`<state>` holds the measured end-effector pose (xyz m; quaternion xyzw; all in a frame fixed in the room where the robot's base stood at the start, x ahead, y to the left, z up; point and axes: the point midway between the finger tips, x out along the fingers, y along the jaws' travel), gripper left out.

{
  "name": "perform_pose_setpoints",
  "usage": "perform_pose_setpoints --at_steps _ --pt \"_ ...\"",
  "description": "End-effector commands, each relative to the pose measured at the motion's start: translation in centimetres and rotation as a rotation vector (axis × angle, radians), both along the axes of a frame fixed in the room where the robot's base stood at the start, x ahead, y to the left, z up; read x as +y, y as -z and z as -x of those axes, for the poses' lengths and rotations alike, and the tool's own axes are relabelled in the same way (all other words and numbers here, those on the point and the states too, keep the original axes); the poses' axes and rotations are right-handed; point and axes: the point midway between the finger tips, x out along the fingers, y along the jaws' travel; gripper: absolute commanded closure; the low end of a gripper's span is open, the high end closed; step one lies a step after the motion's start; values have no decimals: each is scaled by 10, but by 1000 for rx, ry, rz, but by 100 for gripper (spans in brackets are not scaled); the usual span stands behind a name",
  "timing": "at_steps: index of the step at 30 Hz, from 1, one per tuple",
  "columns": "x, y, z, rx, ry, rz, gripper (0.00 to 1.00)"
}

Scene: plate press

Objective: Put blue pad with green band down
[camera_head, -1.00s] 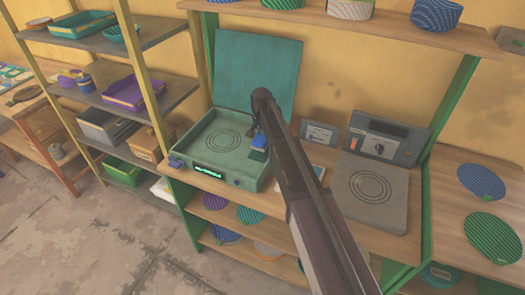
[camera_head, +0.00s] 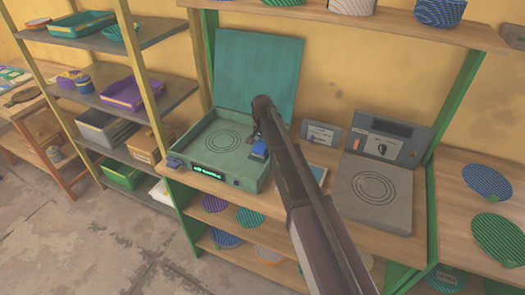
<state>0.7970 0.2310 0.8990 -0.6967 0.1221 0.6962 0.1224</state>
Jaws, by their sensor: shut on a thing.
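My gripper (camera_head: 256,137) is at the right side of the teal press (camera_head: 185,156), seen from behind my arm, and its fingers are small and partly hidden. It is shut on a small blue pad (camera_head: 258,150), which shows just below it at the right rim of the press. A green band on this pad cannot be made out clearly, and I cannot tell whether the pad touches the press. The press lid (camera_head: 255,75) stands open, and its flat bed with ring marks (camera_head: 220,138) is bare.
A grey ring-marked plate unit (camera_head: 372,190) with a control box (camera_head: 385,140) stands to the right, its top bare. Round striped mats, one blue (camera_head: 487,181) and one green (camera_head: 497,238), lie on the right table. Shelves with trays stand at left. A shelf (camera_head: 360,18) overhangs the press.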

Motion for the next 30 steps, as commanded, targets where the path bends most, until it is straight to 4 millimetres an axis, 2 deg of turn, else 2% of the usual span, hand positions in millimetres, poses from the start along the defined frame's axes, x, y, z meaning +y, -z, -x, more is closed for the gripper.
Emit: perform_pose_setpoints --at_steps 3,18,19,21,30 --pt "0 7 0 0 0 0 59" --pt "-1 10 0 0 1 0 59" --pt "-1 10 0 0 1 0 18" --pt "-1 9 0 0 1 0 0" --pt "-1 9 0 0 1 0 0"
